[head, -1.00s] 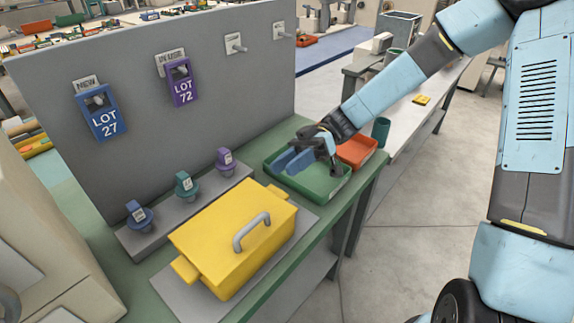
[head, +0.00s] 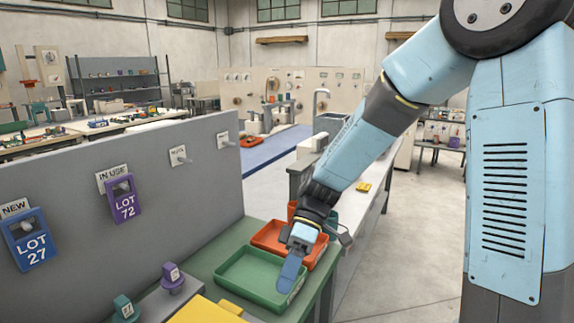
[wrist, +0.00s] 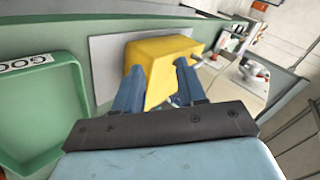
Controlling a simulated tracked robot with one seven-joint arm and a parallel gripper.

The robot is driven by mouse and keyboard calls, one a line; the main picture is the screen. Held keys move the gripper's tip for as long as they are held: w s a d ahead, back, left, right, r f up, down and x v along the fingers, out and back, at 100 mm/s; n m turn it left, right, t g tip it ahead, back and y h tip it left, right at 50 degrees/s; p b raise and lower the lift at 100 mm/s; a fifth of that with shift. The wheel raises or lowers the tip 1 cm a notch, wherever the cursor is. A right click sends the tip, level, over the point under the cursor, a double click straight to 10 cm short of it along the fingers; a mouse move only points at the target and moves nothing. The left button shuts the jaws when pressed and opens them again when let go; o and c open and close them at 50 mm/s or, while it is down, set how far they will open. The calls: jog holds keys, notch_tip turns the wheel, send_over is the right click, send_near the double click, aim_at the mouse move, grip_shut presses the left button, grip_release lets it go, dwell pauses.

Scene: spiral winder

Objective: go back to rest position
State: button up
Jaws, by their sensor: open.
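My gripper (head: 291,270) has blue fingers and hangs at the right side of the green tray (head: 232,263), pointing down. In the wrist view its fingers (wrist: 160,88) are apart with nothing held between them. The yellow box (wrist: 168,58) shows beyond and between the fingers there, apart from them. The green tray (wrist: 72,105) with a partly cut-off label is at the left of that view. In the head view only a corner of the yellow box (head: 205,311) shows at the bottom edge.
An orange tray (head: 266,236) lies behind the green one. A grey panel (head: 75,190) carries the blue LOT 27 tag (head: 29,248), the purple LOT 72 tag (head: 124,207) and empty pegs. Teal (head: 124,309) and purple (head: 173,283) knobs stand before it. Clear floor (head: 400,270) lies right.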

jog(key=s+d+r+m+t+h, duration=0.2)
jog(key=d+r+m+t, duration=0.5)
jog(key=d, duration=0.4)
jog(key=s+d+r+m+t+h, duration=0.2)
jog(key=d+r+m+t, duration=0.5)
jog(key=d, duration=0.5)
jog(key=shift+s+d+r+m+h, duration=0.35)
jog(key=shift+r+m, duration=0.55)
jog(key=shift+m, duration=0.5)
jog(key=shift+w+a, duration=0.1)
jog(key=shift+w, duration=0.05)
